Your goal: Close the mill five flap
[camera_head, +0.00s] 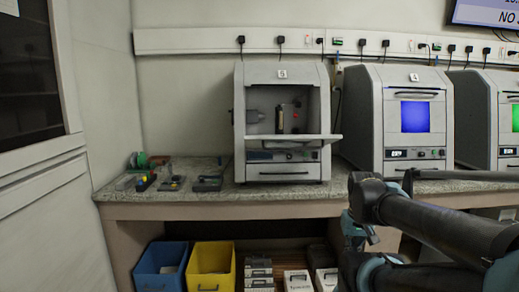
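The mill five (283,75) is a grey box with a "5" label, standing on the bench left of centre. Its flap (310,137) is folded down and sticks out level at the front, seen nearly edge-on. The chamber behind it is open and shows a dark upright part, a red spot and a grey spindle at the left. My dark arm fills the lower right, in front of and to the right of the mill, apart from the flap. I cannot clearly make out my gripper's fingers among the dark and teal parts there.
Mill four (398,77) with a blue window stands to the right, and another mill with a green window (510,120) beyond it. Small tools (172,183) lie on the bench (225,198) at the left. Blue (150,278) and yellow (212,265) bins stand below.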

